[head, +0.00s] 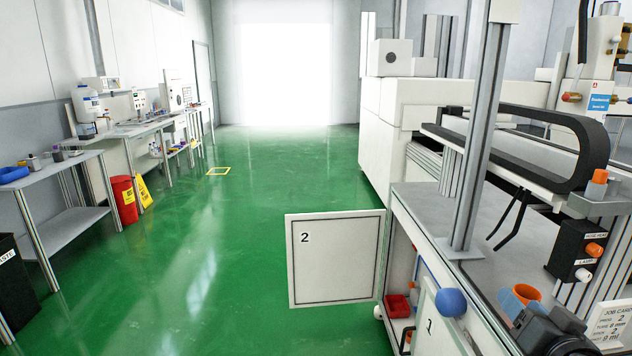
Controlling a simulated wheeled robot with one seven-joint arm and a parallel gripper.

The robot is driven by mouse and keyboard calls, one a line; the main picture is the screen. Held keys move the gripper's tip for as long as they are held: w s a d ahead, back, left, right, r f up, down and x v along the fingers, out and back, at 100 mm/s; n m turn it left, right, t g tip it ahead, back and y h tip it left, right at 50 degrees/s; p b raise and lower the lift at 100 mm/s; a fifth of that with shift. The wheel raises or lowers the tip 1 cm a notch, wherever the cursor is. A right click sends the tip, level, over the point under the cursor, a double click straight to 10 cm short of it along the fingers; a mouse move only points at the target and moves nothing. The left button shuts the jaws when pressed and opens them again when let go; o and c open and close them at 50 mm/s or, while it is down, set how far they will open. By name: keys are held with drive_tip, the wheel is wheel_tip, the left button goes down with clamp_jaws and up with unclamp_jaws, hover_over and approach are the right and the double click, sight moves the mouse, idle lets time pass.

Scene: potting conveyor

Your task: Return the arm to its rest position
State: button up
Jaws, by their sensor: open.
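No thing is seen held.
An open cabinet door marked 2 (336,260) juts into the green aisle, left of the bench. A blue ball (451,303) is near the door marked 1. A job card (608,325) stands at right. Left benches, a red bin (124,200) and yellow sign (144,190) line the wall. Mid-floor is clear.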

drive_tip(key=s+a+f+n, duration=0.1)
drive_tip(key=s+a+f, duration=0.2)
drive_tip(key=s, duration=0.5)
drive_tip(key=s+a+f+n, duration=0.1)
drive_tip(key=s+a+f, duration=0.2)
drive_tip(key=s, duration=0.4)
drive_tip(key=s+a+f, duration=0.3)
drive_tip(key=s+f, duration=0.1)
drive_tip(key=s, duration=0.4)
drive_tip(key=s+a+r+n, duration=0.1)
drive_tip(key=s+r, duration=0.1)
drive_tip(key=s, duration=0.5)
drive_tip(key=s+a+r+n+y, duration=0.1)
drive_tip(key=s+a+r, duration=0.1)
drive_tip(key=s, duration=0.5)
drive_tip(key=s+a+r+n+g+y, duration=0.1)
drive_tip(key=s+a+r+n, duration=0.1)
drive_tip(key=s, duration=0.4)
drive_tip(key=shift+s+r, duration=0.4)
drive_tip(key=shift+r, duration=0.35)
drive_tip(key=shift+a, duration=0.1)
